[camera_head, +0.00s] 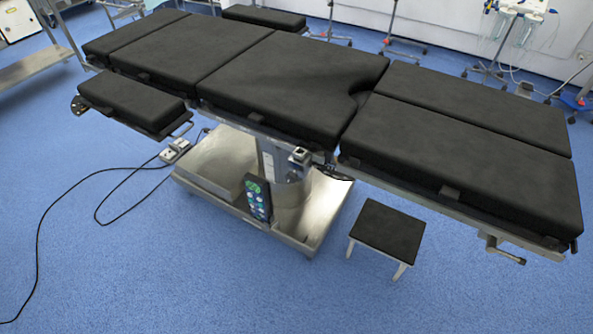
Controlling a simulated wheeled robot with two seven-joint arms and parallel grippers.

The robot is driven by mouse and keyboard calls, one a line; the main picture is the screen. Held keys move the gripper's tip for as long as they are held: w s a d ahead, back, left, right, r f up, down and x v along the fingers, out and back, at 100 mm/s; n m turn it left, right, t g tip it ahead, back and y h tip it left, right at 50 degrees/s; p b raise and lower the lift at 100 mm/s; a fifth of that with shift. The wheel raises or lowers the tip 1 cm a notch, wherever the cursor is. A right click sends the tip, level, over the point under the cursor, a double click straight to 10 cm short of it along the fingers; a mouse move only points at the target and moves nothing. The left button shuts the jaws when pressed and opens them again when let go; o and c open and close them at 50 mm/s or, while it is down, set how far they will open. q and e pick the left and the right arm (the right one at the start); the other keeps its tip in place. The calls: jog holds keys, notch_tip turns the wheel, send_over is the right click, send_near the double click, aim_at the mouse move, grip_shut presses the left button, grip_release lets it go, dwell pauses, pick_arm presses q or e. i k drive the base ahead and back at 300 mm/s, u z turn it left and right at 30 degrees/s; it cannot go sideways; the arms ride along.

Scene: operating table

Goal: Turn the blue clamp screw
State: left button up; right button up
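The operating table (278,80) with black pads runs across the view from upper left to lower right. No blue clamp screw can be made out on it. A small metal clamp block (300,157) sits at the near side, under the middle pad. A metal bracket with a crank-like handle (503,251) hangs under the near right end. Neither part looks blue, and both are too small for detail. Neither of my grippers is in view.
A low black-topped step stool (388,232) stands before the table, right of its metal base (219,164). A hand control (257,198) hangs on the base. A black cable (97,178) lies on the blue floor at left. The front floor is otherwise clear.

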aim_at(291, 176)
jog(key=u, duration=2.15)
jog(key=i, duration=1.6)
jog(key=z, duration=3.2)
